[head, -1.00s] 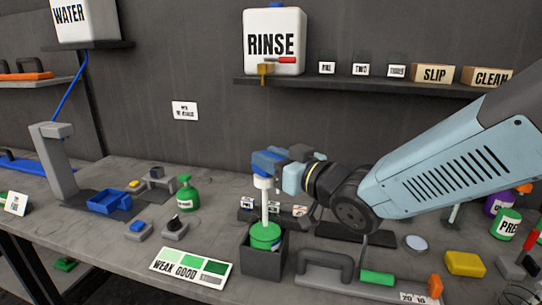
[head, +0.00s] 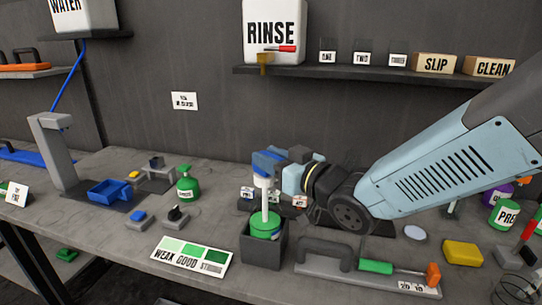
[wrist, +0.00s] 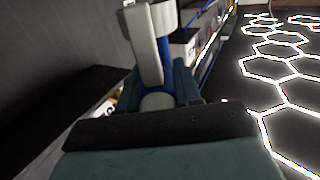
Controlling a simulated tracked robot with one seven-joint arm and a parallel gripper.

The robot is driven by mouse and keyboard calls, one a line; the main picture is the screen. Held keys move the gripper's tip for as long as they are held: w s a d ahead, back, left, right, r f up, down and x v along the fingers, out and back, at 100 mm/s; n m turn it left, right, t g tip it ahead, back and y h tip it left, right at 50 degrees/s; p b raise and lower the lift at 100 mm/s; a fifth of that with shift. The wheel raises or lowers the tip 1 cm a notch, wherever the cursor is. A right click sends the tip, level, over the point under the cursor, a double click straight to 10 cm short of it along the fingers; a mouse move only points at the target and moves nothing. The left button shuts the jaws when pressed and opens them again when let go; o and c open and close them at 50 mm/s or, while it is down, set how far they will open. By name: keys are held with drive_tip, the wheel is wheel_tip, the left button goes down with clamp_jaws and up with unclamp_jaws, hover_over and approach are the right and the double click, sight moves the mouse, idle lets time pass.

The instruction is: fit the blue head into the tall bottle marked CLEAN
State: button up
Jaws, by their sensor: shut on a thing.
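My gripper (head: 287,162) is shut on the blue head (head: 266,161), which has a white collar and a thin white tube pointing straight down. The green bottle (head: 262,226) stands in a dark grey open box (head: 262,252) directly below. The tube's lower part overlaps the bottle's top; I cannot tell whether its tip is inside the mouth. The collar is well above the bottle. No CLEAN mark is readable on this bottle. In the wrist view, a white and blue part of the head (wrist: 148,45) shows between the dark jaws.
A WEAK GOOD STRONG colour card (head: 192,259) lies left of the box. A grey handled tool (head: 325,262) lies close right. A small green spray bottle (head: 187,186) and blue tray (head: 110,193) stand farther left. A yellow block (head: 463,253) is at right.

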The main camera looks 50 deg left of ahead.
drive_tip(key=shift+f, duration=0.85)
drive_tip(key=o, duration=1.1)
drive_tip(key=d, duration=1.4)
drive_tip(key=shift+w, duration=0.15)
drive_tip(key=shift+w, duration=0.1)
